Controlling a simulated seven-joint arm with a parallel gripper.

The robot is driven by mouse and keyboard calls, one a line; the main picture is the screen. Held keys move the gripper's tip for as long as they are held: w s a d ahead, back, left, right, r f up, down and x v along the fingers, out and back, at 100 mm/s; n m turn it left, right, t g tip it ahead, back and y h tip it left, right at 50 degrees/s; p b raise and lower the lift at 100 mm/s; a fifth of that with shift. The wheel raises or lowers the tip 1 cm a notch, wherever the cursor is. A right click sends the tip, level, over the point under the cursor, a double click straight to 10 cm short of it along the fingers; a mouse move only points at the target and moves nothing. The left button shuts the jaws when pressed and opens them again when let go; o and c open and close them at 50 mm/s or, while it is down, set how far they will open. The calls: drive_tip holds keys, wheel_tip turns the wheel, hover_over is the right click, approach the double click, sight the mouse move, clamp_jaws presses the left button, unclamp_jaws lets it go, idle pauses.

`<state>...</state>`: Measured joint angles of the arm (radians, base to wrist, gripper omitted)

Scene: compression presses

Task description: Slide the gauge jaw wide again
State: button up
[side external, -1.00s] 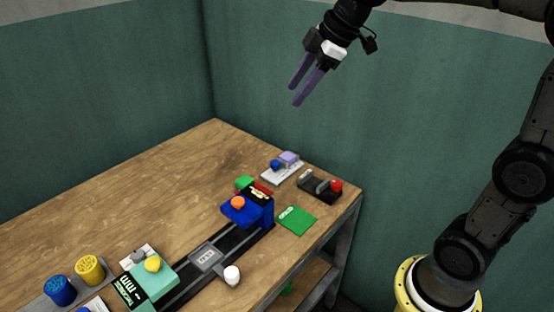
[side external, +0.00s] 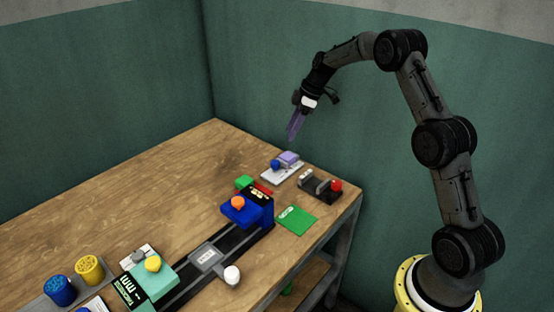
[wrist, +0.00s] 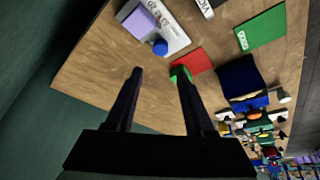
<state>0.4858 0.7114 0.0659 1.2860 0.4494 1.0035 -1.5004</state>
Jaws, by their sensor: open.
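The gauge appears to be the white plate (side external: 284,176) carrying a lilac block (side external: 289,157) and a blue knob (side external: 276,164), near the far right edge of the bench. In the wrist view the plate (wrist: 180,40) shows lettering I cannot fully read, with the lilac block (wrist: 140,23) and blue knob (wrist: 160,47). Block and knob sit close together; I cannot tell how wide the jaw stands. My gripper (side external: 291,140) hangs above and behind the gauge, fingers pointing down, touching nothing. In the wrist view its fingers (wrist: 160,71) are apart and empty.
A dark vice (side external: 319,187) with a red knob stands right of the gauge. A green card (side external: 297,219), blue press (side external: 246,208) with orange knob, and a grey slider (side external: 206,257) lie nearer. The bench's left middle is clear; green walls stand behind.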

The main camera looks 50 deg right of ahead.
sight(275, 162)
drive_tip(key=x, duration=1.2)
drive_tip(key=shift+f, duration=0.15)
clamp_jaws()
idle(1.0)
